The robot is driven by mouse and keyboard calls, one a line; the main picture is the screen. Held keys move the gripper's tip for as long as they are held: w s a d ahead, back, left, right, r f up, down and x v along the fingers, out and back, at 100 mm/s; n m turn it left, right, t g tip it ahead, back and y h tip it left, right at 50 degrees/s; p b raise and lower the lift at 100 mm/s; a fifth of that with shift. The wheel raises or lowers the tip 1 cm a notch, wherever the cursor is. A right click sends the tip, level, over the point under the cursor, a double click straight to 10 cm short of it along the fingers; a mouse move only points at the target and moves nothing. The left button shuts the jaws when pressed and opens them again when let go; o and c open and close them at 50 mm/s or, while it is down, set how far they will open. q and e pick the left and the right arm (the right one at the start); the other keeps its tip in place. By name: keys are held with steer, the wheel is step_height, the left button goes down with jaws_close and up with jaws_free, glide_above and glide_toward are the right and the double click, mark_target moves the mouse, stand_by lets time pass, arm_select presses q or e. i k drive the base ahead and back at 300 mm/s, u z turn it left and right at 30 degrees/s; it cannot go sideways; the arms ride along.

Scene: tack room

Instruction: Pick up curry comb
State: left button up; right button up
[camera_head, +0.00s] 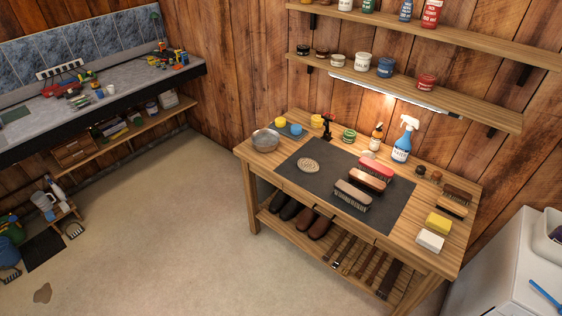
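A small tan oval piece with a patterned face (308,165), which looks like the curry comb, lies flat on the left part of the dark mat (322,189) on the wooden workbench (268,168). Nothing covers it. Three brushes lie to its right on the mat: a red-topped one (376,166), a dark red-brown one (367,178) and a brown one (352,190). Neither of my grippers shows in the head view.
A metal bowl (265,140) stands at the bench's left end. A blue spray bottle (402,143), jars and a small bottle line the back. A yellow sponge (438,223) and a white block (430,240) lie at right. Open floor (170,230) lies left of the bench.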

mark_target(308, 166)
steer(key=u, duration=0.75)
steer(key=i, duration=1.3)
steer(key=z, duration=0.55)
steer(key=i, duration=0.6)
steer(key=z, duration=0.6)
